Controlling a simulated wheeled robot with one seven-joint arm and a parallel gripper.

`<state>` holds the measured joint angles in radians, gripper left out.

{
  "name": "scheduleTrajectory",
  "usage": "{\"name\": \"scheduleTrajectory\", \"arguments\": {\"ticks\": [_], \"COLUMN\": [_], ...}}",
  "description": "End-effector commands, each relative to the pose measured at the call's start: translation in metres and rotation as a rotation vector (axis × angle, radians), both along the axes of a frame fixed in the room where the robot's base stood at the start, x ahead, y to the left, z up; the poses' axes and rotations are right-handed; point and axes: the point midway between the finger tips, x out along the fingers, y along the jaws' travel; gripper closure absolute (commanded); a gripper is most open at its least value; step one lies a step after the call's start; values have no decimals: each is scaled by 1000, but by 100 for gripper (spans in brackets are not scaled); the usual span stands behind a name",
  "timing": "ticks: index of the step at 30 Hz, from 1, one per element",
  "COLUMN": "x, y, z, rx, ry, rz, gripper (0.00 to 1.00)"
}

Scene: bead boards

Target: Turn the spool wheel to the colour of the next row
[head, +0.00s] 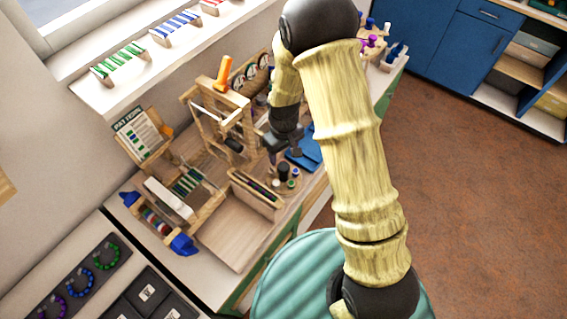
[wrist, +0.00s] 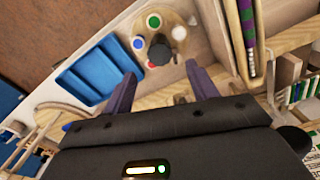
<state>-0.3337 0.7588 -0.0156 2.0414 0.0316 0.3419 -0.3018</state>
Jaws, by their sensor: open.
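The spool wheel (wrist: 168,14) is a round wooden disc with green, blue, white and red spool tops around a black centre knob (wrist: 160,53). It stands at the top middle of the wrist view and shows small in the head view, below my gripper (head: 285,142). In the wrist view my gripper (wrist: 162,90) is open, its two purple-grey fingers pointing toward the wheel with the knob between their lines; no contact can be made out. The pattern card (head: 139,132) stands at the left of the bench with coloured rows too small to read. The bead loom (head: 208,207) holds green and white rows.
A blue tray (wrist: 92,72) lies left of the wheel in the wrist view. A wooden box with rods (head: 257,194) is close beside the wheel. A wooden frame with an orange handle (head: 222,72) rises behind. The bare wooden board (head: 238,240) in front is clear.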

Motion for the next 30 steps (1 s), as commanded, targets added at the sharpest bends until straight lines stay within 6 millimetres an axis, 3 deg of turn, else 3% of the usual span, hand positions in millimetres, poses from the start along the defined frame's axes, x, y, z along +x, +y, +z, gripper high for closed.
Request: {"name": "scheduleTrajectory", "arguments": {"ticks": [15, 28, 30], "x": [-1, 0, 0], "y": [0, 0, 0], "z": [-64, -74, -74], "rx": [0, 1, 1], "ry": [2, -1, -1], "rz": [0, 0, 0], "gripper": [42, 42, 56]}}
